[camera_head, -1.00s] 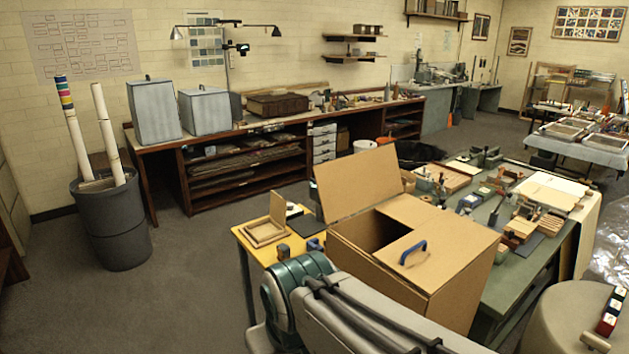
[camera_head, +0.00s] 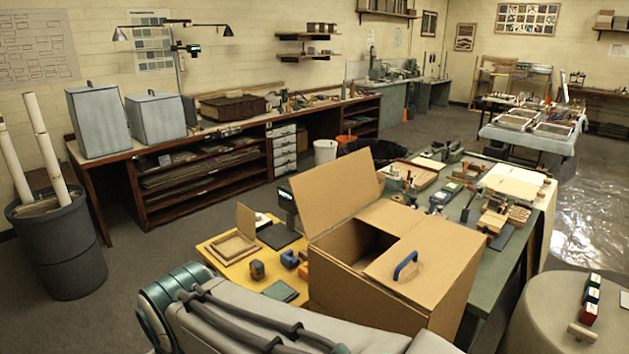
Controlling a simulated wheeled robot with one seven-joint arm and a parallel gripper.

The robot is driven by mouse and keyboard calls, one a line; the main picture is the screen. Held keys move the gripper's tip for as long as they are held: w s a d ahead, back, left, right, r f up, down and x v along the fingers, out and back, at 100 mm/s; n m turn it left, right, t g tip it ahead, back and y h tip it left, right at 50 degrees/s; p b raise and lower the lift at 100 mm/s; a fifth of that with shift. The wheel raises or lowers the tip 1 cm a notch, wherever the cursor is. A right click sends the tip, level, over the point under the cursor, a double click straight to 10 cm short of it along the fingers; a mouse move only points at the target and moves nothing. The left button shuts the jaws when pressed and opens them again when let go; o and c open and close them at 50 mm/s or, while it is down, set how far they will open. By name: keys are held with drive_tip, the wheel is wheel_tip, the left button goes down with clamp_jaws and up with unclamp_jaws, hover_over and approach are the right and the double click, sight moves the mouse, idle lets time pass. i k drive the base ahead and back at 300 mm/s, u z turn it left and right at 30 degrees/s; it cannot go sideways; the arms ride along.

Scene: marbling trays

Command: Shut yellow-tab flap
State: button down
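A brown cardboard box (camera_head: 357,292) stands at the near end of the green worktable. Its left flap (camera_head: 335,187) stands raised and leans back, leaving a dark opening on that side. Its right flap (camera_head: 441,249) lies flat and bears a blue handle (camera_head: 405,265). I see no yellow tab on either flap from this side, so I cannot tell which flap carries it. My arm crosses the bottom of the view in front of the box. My gripper is out of view.
A yellow table (camera_head: 221,268) with a small open wooden frame and blocks adjoins the box on the left. The green table (camera_head: 487,262) behind holds tools and wooden pieces. A grey round stool (camera_head: 540,315) stands at lower right. Open floor (camera_head: 130,262) lies at left.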

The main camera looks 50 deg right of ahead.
sight(325, 195)
drive_tip(key=u, duration=0.05)
drive_tip(key=i, duration=2.3)
drive_tip(key=z, duration=3.65)
drive_tip(key=i, duration=0.55)
drive_tip(key=k, duration=0.5)
drive_tip(key=u, duration=0.5)
drive_tip(key=i, duration=0.4)
drive_tip(key=u, duration=0.35)
